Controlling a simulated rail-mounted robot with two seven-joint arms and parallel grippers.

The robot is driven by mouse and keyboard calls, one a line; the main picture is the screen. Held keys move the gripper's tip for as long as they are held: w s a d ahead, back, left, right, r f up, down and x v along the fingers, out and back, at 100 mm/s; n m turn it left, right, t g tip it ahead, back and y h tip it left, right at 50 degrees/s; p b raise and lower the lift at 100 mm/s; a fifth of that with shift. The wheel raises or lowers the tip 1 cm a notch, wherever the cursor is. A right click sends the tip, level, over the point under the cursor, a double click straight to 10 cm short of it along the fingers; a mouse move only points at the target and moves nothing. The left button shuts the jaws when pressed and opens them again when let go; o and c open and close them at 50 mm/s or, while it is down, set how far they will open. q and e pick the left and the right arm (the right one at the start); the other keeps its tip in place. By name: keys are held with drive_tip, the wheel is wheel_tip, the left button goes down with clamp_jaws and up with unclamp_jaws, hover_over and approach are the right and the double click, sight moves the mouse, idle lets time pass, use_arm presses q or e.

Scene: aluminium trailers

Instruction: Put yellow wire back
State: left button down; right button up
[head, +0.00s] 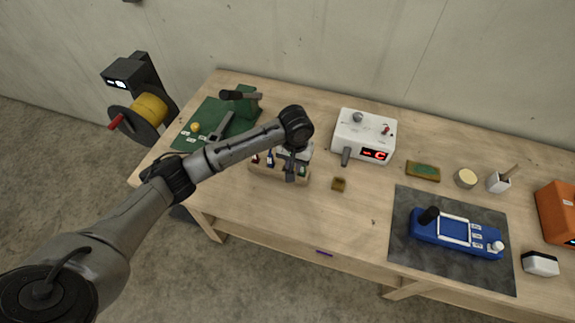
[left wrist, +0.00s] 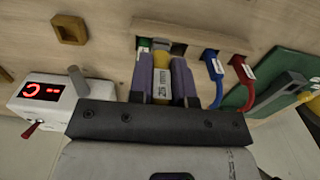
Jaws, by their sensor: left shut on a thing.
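My left gripper (head: 290,174) is over the small wooden rack (head: 259,174) in the head view. The left wrist view shows its two purple fingers (left wrist: 163,85) shut on the yellow wire (left wrist: 162,62), which carries a white label. The yellow wire is at the rack (left wrist: 205,37), between a green wire (left wrist: 143,46) and a blue wire (left wrist: 213,68). A red wire (left wrist: 242,72) hangs beside the blue one. I cannot tell whether the yellow wire is seated in a slot. In the head view the gripper and arm hide part of the rack. My right gripper is not in view.
A white heating unit (head: 364,130) with a red display stands right of the rack. A small wooden block (head: 338,184) lies near it. A green mat (head: 205,118) with tools is on the left. A blue meter (head: 452,233) lies on a grey mat (head: 410,264).

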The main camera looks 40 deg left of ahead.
use_arm(q)
drive_tip(key=a+f, duration=0.1)
drive_tip(key=w+a+f, duration=0.1)
drive_tip(key=a, duration=0.1)
drive_tip(key=a+f, duration=0.1)
drive_tip(key=shift+w+a+f, duration=0.1)
drive_tip(key=shift+w+a, duration=0.3)
drive_tip(key=shift+f+b, duration=0.35)
drive_tip(key=shift+f, duration=1.65)
drive_tip(key=c, duration=1.1)
unclamp_jaws()
drive_tip(key=shift+f, duration=0.1)
drive_tip(key=shift+o, duration=0.2)
